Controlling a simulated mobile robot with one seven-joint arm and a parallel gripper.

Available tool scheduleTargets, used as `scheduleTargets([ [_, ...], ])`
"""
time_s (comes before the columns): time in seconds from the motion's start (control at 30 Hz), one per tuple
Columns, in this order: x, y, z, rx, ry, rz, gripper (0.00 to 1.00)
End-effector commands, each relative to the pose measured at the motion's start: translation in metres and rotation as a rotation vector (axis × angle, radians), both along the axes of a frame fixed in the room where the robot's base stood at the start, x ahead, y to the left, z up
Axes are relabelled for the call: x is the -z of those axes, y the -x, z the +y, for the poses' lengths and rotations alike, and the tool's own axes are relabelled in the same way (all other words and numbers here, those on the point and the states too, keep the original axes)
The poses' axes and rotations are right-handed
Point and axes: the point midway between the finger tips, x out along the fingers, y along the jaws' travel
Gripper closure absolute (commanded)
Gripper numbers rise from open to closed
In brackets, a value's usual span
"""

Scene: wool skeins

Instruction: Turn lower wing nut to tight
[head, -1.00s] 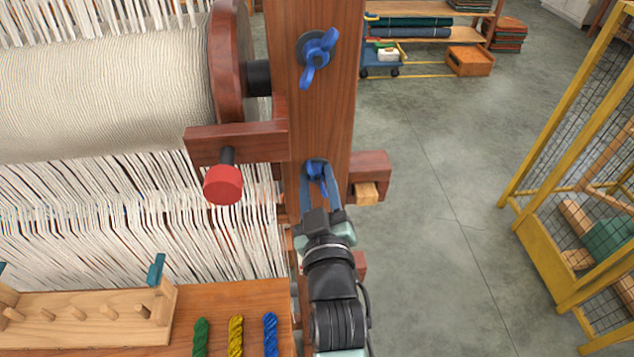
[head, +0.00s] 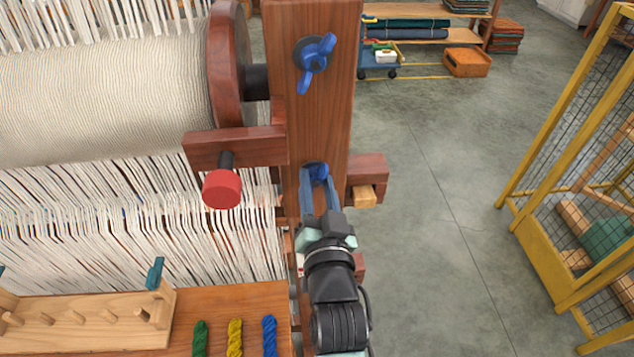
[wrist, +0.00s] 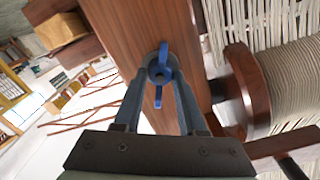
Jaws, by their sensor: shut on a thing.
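The lower wing nut (head: 317,172) is blue and sits on the front of the loom's wooden post (head: 318,120). In the wrist view the lower wing nut (wrist: 159,95) shows one wing up and one wing down, roughly vertical in that picture. My gripper (head: 319,182) reaches up to it, and its two grey fingers are shut on it from either side.
A red knob (head: 221,188) hangs under a wooden arm left of the post. A wooden block (head: 368,180) juts out on the right. A peg rack (head: 80,320) and several coloured skeins (head: 235,338) lie below. A yellow cage (head: 540,230) stands right, with open floor between.

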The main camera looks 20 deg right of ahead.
Motion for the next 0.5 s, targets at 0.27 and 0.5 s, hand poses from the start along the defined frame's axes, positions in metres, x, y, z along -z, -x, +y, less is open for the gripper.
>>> scheduleTargets([
  [0.27,-0.0001,0.0002,-0.0004,0.0,-0.075,-0.022,1.0],
  [0.5,0.0,0.0002,-0.0004,0.0,-0.088,-0.026,1.0],
])
